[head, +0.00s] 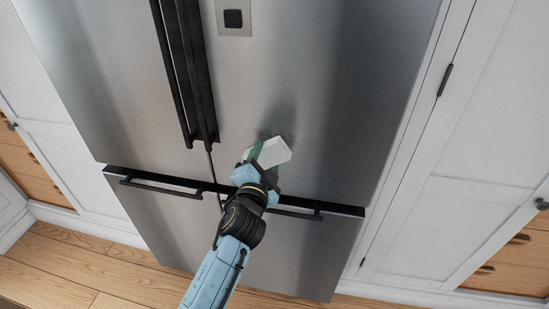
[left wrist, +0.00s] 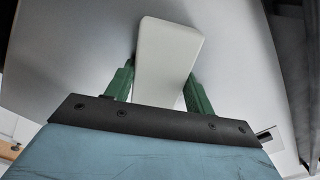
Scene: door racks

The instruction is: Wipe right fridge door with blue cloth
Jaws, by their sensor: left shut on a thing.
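The right fridge door (head: 330,75) is brushed steel and fills the upper middle of the head view. My left gripper (head: 263,153) is at the lower part of this door, near its left edge. Its green fingers are shut on a pale, whitish flat block-like piece (head: 274,152); no blue cloth shows. In the left wrist view the piece (left wrist: 168,55) stands between the two green fingers, its far end at or very near the grey door surface (left wrist: 80,50). I cannot tell whether it touches. My right gripper is not in view.
Black vertical handles (head: 186,75) stand out left of the gripper. The freezer drawer (head: 290,250) below has black horizontal handles (head: 160,187). White cabinets (head: 465,150) flank the fridge on the right. Wooden floor (head: 60,265) shows at lower left.

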